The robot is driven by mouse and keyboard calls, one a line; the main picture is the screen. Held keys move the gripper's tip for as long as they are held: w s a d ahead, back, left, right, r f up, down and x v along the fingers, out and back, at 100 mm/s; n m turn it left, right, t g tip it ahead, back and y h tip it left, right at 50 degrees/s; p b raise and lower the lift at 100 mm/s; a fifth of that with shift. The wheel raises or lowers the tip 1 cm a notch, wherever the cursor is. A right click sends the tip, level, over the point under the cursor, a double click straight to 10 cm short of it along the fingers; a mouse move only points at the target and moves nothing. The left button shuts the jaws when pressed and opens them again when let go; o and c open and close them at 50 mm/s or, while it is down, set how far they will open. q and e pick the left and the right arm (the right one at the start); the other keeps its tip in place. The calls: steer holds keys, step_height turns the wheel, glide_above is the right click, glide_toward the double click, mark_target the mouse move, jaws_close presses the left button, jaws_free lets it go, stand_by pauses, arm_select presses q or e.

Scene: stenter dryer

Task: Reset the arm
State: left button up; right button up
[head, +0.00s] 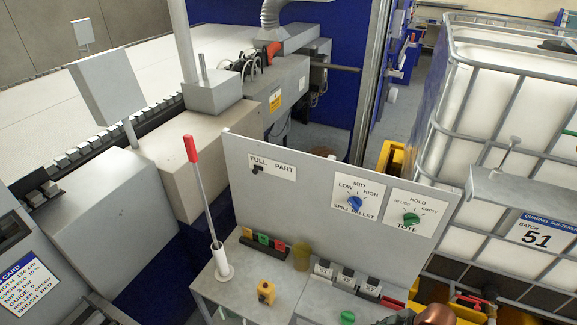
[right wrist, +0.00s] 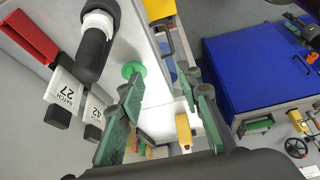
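My right gripper (right wrist: 163,82) shows in the right wrist view. Its two green-padded fingers are spread apart, with nothing held between them. A round green knob or button (right wrist: 133,70) lies just beyond the left finger; I cannot tell whether they touch. Tags marked 27 (right wrist: 65,97) and 42 (right wrist: 95,112) are to the left of the fingers. My left gripper does not show in either view. In the head view, a lever with a red grip (head: 190,149) stands on the grey console (head: 236,290), leaning slightly left.
An upright panel (head: 305,196) carries a blue knob (head: 355,203) and a green knob (head: 411,219). A yellow-and-black control (head: 266,292) and an amber cup (head: 301,257) are on the console. A caged white tote (head: 500,90) blocks the right. A blue box (right wrist: 255,60) shows in the wrist view.

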steer(key=s+d+f+m+h, duration=0.2)
steer(key=s+m+h, duration=0.1)
steer(key=s+m, duration=0.3)
steer(key=s+d+f+m+h, duration=0.2)
steer(key=s+d+m, duration=0.1)
steer(key=s+m, duration=0.35)
step_height(320, 180, down, 43)
steer(key=s+a+n+b, duration=0.2)
steer(key=b, duration=1.1)
arm_select(q)
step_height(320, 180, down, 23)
steer(key=b, duration=0.9)
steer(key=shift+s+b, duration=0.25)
steer(key=shift+b, duration=0.15)
arm_select(e)
steer(key=s+f+g, duration=0.1)
steer(key=s+f, duration=0.8)
steer(key=f, duration=0.4)
steer(key=s+f+g, duration=0.1)
steer(key=s+f, duration=0.9)
steer(key=f, duration=0.3)
steer(key=shift+s+d+f, duration=0.2)
steer(key=shift+s+f, duration=0.05)
steer(key=shift+s, duration=0.05)
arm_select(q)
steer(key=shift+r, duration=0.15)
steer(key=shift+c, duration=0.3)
arm_select(e)
steer(key=shift+c, duration=0.3)
